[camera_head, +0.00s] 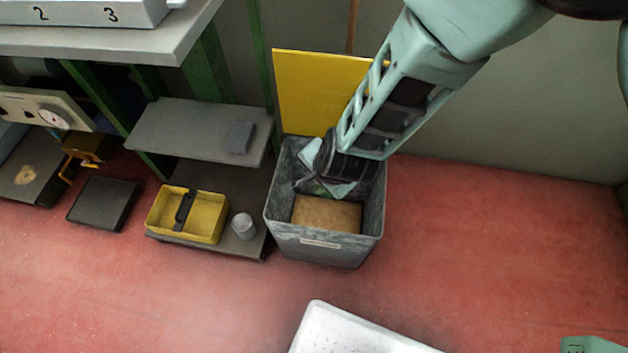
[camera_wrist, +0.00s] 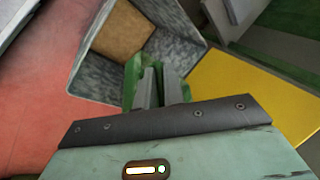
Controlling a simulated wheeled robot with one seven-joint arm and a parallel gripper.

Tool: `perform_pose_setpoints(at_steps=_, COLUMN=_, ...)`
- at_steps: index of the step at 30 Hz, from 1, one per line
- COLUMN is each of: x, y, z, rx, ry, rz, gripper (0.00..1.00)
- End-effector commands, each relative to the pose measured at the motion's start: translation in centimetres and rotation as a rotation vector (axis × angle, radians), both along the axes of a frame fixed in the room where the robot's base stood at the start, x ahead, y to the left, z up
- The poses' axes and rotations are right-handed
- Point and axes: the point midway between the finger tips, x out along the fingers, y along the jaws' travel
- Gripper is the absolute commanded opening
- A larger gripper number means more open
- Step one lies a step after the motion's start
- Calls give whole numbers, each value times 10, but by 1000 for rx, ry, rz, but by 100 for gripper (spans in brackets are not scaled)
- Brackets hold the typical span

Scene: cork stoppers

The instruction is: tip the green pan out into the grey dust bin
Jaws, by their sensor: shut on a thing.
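The grey dust bin (camera_head: 322,245) stands open on the red floor in the head view. A brown block-like thing (camera_head: 326,213) fills its front part. The bin also shows at the upper left of the wrist view (camera_wrist: 95,68). My gripper (camera_wrist: 153,82) reaches down at the bin's back part and is shut on the green pan (camera_wrist: 131,82). Only green edges of the pan show beside the fingers. My wrist hides most of the pan in the head view, so its tilt and contents cannot be told.
A yellow board (camera_head: 318,90) stands behind the bin. Left of it is a low shelf (camera_head: 195,128) with a yellow caddy (camera_head: 188,214) and a grey cup (camera_head: 243,226) on its lower level. A white surface (camera_head: 345,333) lies in front.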

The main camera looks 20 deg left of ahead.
Motion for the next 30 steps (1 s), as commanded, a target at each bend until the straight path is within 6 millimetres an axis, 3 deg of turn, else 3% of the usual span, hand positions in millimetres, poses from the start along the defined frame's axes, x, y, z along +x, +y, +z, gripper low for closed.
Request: perform_pose_setpoints(at_steps=30, x=8, y=-29, z=-8, rx=299, ry=69, rz=-3, gripper=0)
